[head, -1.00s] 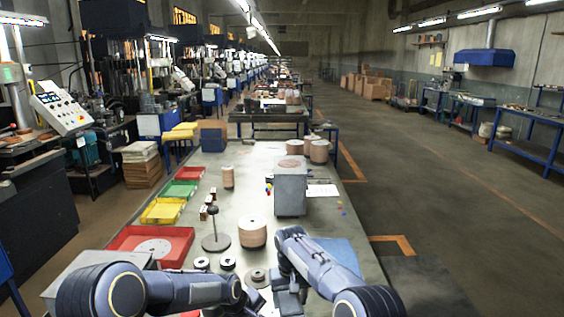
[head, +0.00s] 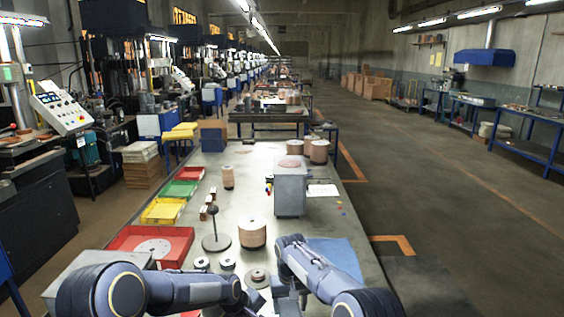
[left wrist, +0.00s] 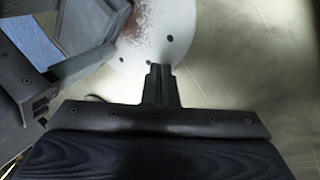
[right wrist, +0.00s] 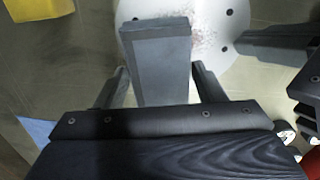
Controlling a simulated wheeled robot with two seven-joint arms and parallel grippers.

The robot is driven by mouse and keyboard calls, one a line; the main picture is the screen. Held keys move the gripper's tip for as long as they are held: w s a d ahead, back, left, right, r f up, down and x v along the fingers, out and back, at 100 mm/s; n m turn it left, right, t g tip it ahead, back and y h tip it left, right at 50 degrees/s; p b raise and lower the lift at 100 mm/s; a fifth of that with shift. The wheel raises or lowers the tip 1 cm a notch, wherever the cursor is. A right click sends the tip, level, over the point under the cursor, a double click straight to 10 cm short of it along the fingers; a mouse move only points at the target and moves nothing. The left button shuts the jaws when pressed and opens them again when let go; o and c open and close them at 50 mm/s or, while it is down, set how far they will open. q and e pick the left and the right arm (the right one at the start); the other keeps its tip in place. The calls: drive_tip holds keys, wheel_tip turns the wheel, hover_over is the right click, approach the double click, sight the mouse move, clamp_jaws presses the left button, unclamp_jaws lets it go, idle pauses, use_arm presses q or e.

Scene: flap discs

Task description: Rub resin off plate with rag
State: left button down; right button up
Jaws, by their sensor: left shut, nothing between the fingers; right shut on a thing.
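The plate is a pale round disc with small dark holes; it shows in the left wrist view (left wrist: 172,38) and right wrist view (right wrist: 228,55). Reddish-brown resin (left wrist: 137,26) speckles part of it. My right gripper (head: 288,298) is shut on a grey, block-shaped piece (right wrist: 157,62) held over the plate, hiding part of it; I cannot tell whether this is the rag or whether it touches. My left gripper (left wrist: 160,72) is shut and empty, its fingertips by the plate's rim. In the head view my arms hide the plate.
A blue sheet (head: 340,254) lies right of my right arm. A red tray (head: 178,258) with a pale disc stands at left. A disc stack (head: 252,234), an upright spindle (head: 215,242) and a grey box (head: 290,193) stand beyond my grippers. Small rings (head: 227,263) lie near my left arm.

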sight(291, 314)
drive_tip(key=shift+s+r, duration=0.1)
drive_tip(key=shift+s, duration=1.65)
drive_tip(key=shift+s+d+f, duration=0.1)
drive_tip(key=shift+s+f, duration=0.1)
drive_tip(key=shift+s, duration=1.65)
drive_tip(key=shift+w, duration=3.55)
drive_tip(key=shift+s, duration=3.6)
drive_tip(key=shift+w, duration=3.6)
drive_tip(key=shift+s, duration=3.6)
drive_tip(key=shift+w+r, duration=0.1)
drive_tip(key=shift+w, duration=3.55)
